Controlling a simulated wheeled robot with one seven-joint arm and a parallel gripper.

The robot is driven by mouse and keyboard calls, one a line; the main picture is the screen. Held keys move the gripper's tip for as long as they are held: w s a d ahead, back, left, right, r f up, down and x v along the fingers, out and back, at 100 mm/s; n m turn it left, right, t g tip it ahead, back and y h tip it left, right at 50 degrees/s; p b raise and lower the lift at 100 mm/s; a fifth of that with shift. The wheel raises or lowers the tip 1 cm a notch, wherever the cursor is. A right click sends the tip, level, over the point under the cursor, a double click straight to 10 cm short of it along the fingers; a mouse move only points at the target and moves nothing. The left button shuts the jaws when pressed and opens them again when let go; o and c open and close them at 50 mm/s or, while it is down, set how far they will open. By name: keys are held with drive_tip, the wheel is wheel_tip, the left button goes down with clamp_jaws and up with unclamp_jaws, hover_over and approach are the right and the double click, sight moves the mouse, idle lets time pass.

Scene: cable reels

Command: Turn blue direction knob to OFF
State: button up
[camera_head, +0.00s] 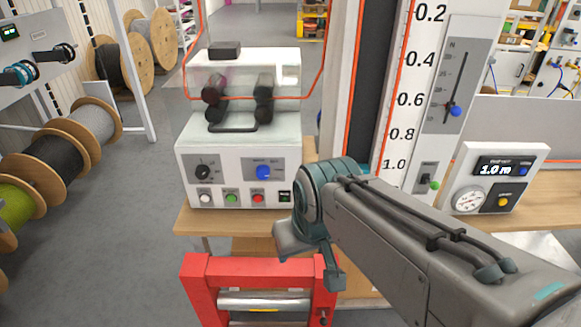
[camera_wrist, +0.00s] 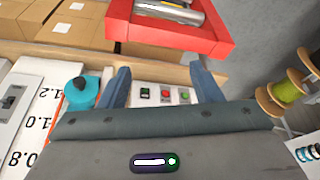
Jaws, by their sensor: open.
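The blue direction knob (camera_head: 263,172) sits on a grey plate at the upper right of the white machine's front panel (camera_head: 225,180). The plate's lettering is too small to read, so I cannot tell the knob's setting. My gripper (camera_wrist: 160,88) is open and empty. In the wrist view its two blue-grey fingers stand apart, with the row of small panel buttons showing between them. The blue knob does not show in the wrist view. In the head view my arm comes in from the right and its end is low, right of the panel, without covering the knob.
A black knob (camera_head: 203,172) is left of the blue one, above white, green and red buttons (camera_head: 258,198). A red frame with a metal roller (camera_head: 262,303) stands in front. A tall scale post (camera_head: 397,120) and a length readout box (camera_head: 497,180) are right. Cable reels (camera_head: 55,155) are left.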

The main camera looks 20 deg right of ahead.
drive_tip(key=w+a+f+m+t+y+b, duration=0.1)
drive_tip(key=w+f+t+b, duration=0.2)
drive_tip(key=w+f+b, duration=0.35)
drive_tip(key=w+a+f+m+t+b, duration=0.25)
drive_tip(key=w+f, duration=0.45)
drive_tip(key=w, duration=0.4)
drive_tip(key=t+h+b, duration=0.8)
drive_tip(key=t+b, duration=0.4)
drive_tip(key=b, duration=0.1)
approach(262, 177)
drive_tip(key=p+x, duration=0.1)
drive_tip(key=x, duration=0.8)
drive_tip(key=shift+d, duration=0.1)
drive_tip(key=shift+c, duration=0.2)
drive_tip(key=c, duration=0.9)
drive_tip(key=shift+c, duration=0.2)
drive_tip(key=shift+f, duration=0.1)
